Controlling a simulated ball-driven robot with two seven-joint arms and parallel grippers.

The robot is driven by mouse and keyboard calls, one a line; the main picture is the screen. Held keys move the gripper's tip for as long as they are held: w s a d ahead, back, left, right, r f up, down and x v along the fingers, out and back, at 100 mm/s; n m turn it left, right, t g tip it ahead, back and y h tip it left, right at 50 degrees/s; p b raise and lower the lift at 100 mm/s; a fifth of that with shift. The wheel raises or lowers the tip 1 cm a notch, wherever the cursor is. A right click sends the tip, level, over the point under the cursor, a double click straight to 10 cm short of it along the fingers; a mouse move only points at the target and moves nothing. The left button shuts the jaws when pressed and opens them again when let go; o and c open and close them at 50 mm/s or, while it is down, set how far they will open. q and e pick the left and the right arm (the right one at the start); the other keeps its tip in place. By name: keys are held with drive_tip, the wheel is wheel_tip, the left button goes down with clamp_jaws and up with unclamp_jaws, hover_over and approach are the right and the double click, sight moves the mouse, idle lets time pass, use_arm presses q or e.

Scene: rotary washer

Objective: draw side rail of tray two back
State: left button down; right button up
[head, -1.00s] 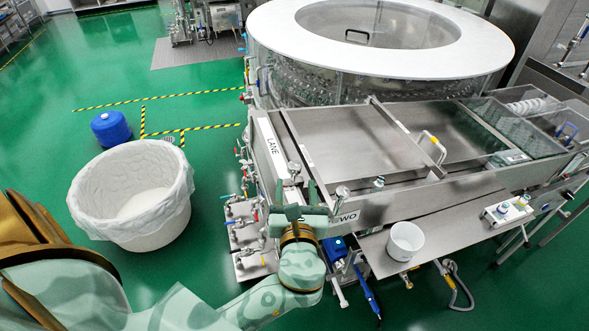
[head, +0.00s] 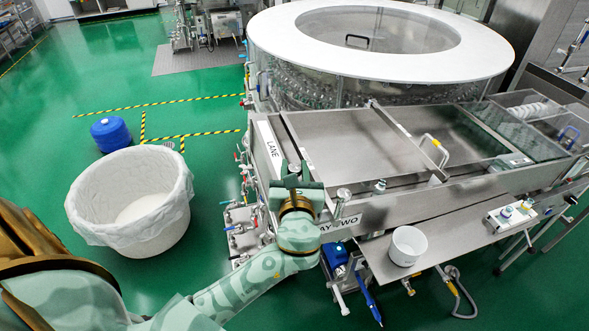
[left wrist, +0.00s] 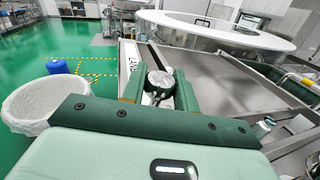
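The long steel tray (head: 345,140) lies in front of the rotary washer. A label ending "AY TWO" (head: 348,222) is on its near side, partly hidden by my left gripper. A side rail marked "LANE" (head: 271,141) runs along its left edge. A round metal knob (head: 293,167) stands at that rail's near end; it also shows in the left wrist view (left wrist: 160,80). My left gripper (head: 297,186) is at this knob, its fingers spread to either side (left wrist: 160,92). I see no clear sign of a grip. My right gripper is not in view.
A second knob (head: 343,196) stands just right of my gripper. A white cup (head: 407,246) and a switch box (head: 511,214) sit on the front shelf. A lined white bin (head: 130,200) and a blue drum (head: 110,133) stand on the open green floor at left.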

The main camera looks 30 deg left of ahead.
use_arm(q)
drive_tip(key=w+a, duration=0.1)
drive_tip(key=w+a+p, duration=0.1)
drive_tip(key=a, duration=0.1)
drive_tip(key=shift+w+r, duration=0.25)
drive_tip(key=shift+r, duration=0.05)
drive_tip(key=w+a, duration=0.6)
drive_tip(key=shift+a+f, duration=0.3)
drive_tip(key=shift+a, duration=0.1)
drive_tip(key=shift+w+a, duration=0.25)
drive_tip(key=shift+a, duration=0.05)
drive_tip(key=c, duration=1.1)
unclamp_jaws()
drive_tip(key=shift+s+d, duration=0.1)
drive_tip(key=b+v, duration=0.1)
drive_tip(key=v, duration=1.5)
drive_tip(key=shift+d, duration=0.1)
